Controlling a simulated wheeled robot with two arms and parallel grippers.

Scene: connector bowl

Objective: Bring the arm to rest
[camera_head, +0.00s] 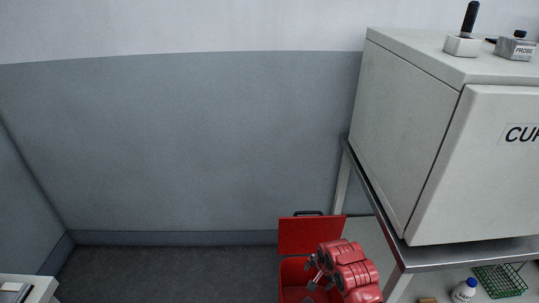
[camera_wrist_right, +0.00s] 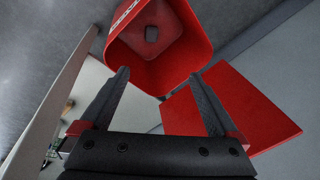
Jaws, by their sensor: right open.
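My right arm (camera_head: 350,270), red and jointed, reaches down at the bottom of the head view, in front of an open red box (camera_head: 292,276). My right gripper (camera_wrist_right: 158,76) shows in the right wrist view with its two dark fingers spread apart and nothing between them. Beyond the fingertips is the red box with rounded corners (camera_wrist_right: 185,62). Whether the fingers are above or inside the box I cannot tell. My left gripper is not in view.
The box's red lid (camera_head: 310,236) stands raised at its back. A metal table (camera_head: 470,256) bears a large white cabinet (camera_head: 405,125) at the right. A white bottle (camera_head: 463,291) and a green wire basket (camera_head: 500,280) are below. The floor (camera_head: 170,272) at left is clear.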

